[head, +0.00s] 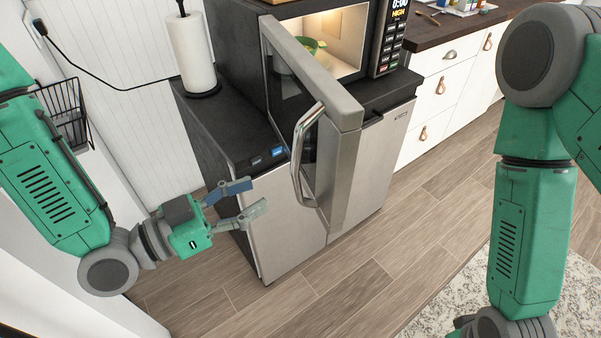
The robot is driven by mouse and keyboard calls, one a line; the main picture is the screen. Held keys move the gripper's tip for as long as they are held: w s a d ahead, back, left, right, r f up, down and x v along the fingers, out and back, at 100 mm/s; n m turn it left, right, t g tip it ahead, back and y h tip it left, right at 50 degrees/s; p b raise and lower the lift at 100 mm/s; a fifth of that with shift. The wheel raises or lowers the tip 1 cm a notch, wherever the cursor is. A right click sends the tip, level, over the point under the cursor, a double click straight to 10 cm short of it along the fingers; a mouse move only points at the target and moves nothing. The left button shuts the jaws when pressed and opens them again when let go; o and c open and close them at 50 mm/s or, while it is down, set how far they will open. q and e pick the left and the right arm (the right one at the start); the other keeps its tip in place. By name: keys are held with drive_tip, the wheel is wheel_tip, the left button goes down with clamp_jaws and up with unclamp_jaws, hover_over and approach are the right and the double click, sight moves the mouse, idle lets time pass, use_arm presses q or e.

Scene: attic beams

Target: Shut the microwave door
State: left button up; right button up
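The microwave (372,18) stands on a dark counter at the top middle, with its lit inside showing. Its door (345,105) is swung wide open toward me, with a curved metal handle (297,155) on its outer face. Something green and rounded (310,46) sits inside the microwave. My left gripper (257,198) is left of and slightly below the door handle, apart from it. Its two blue-grey fingers are spread, with nothing between them. My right arm comes down the right side, and its gripper is out of the frame.
A paper towel roll (191,52) stands on the dark counter (222,122) left of the microwave. Steel-fronted cabinets (283,225) are below the door. White drawers (440,98) are to the right. A black wire basket (68,110) is at left. The wooden floor (335,295) in front is clear.

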sight(296, 174)
use_arm(q)
drive_tip(key=shift+p+x, duration=0.35)
drive_tip(key=shift+x, duration=4.3)
drive_tip(key=c, duration=0.8)
drive_tip(key=shift+w+a, duration=0.1)
drive_tip(key=shift+a, duration=0.1)
clamp_jaws()
